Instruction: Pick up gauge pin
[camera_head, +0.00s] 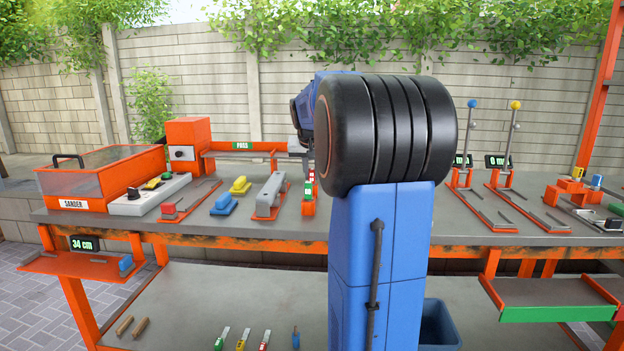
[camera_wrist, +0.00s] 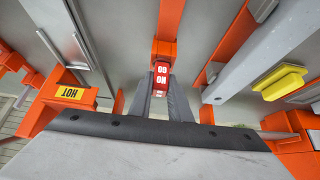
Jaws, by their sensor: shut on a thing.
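The gauge pin (camera_wrist: 161,78) shows a red end lettered "NO GO" between my fingers in the wrist view. In the head view the gauge pin (camera_head: 309,188) shows red, white and green parts, just above an orange holder (camera_head: 309,208) on the bench. My gripper (camera_wrist: 160,100) is shut on the gauge pin. Its far end is hidden behind my fingers, and I cannot tell whether the pin still touches the holder. My arm covers much of the bench's middle in the head view.
A grey lever tool (camera_head: 270,192) on an orange base stands close left of the holder. Blue and yellow blocks (camera_head: 240,186) lie further left. An orange frame with a "PASS" sign (camera_head: 242,146) stands behind. Bare bench top shows in front.

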